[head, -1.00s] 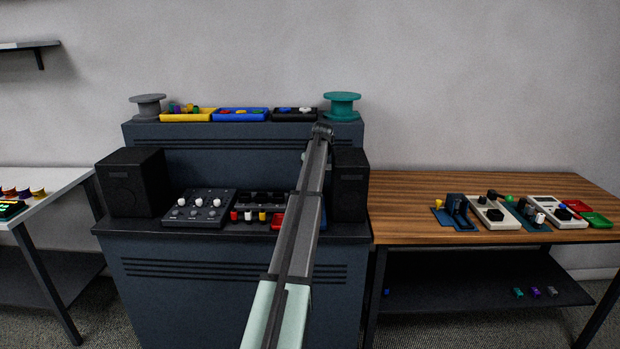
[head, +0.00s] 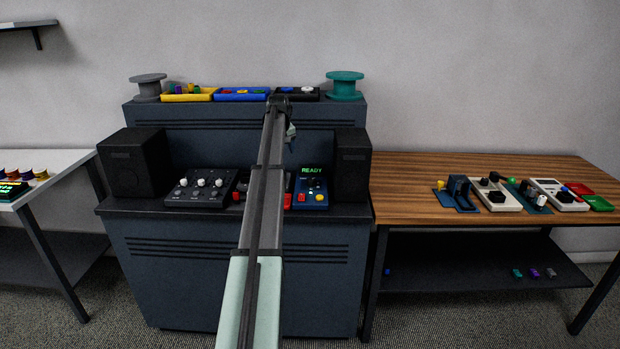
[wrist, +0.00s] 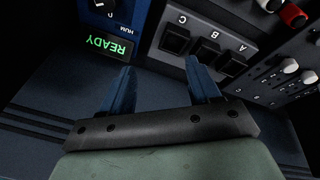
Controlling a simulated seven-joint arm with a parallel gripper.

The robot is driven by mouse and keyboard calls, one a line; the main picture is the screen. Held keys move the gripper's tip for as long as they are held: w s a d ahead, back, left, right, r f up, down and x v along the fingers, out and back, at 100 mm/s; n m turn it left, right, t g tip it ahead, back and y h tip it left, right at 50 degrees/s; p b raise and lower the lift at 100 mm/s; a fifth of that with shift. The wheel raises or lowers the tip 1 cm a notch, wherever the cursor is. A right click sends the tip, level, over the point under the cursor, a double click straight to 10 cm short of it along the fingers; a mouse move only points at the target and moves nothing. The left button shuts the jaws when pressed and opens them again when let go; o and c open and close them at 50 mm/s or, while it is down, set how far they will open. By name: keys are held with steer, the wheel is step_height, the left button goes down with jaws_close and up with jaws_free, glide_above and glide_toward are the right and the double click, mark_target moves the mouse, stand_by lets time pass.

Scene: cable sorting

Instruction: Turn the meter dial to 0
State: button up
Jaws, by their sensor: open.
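My gripper (head: 283,122) is open and empty, high in front of the dark console. Its two blue fingers also show in the wrist view (wrist: 160,68), apart, with nothing between them. No dial is clearly marked as the meter in these views. Two pale boxes with black knobs lie on the wooden table at the right: a left box (head: 490,191) and a right box (head: 545,187). Their markings are too small to read. My gripper is far to the left of both. A blue READY box (head: 312,188) has a small dial labelled HUM (wrist: 100,6), partly cut off in the wrist view.
A grey mixer (head: 196,188) and black speakers (head: 134,162) (head: 352,165) stand on the console. Coloured trays (head: 241,95) and spools line the console top. The wooden table's left front is clear.

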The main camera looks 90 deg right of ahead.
mark_target(311, 179)
steer(key=s+a+m+g, duration=0.2)
steer(key=s+m+g, duration=0.3)
steer(key=m, duration=1.1)
steer(key=shift+t+y, duration=0.3)
steer(key=shift+t, duration=0.4)
steer(key=x, duration=1.3)
steer(key=shift+s+d, duration=0.2)
steer(key=shift+s, duration=0.25)
steer(key=shift+c, duration=0.2)
steer(key=c, duration=1)
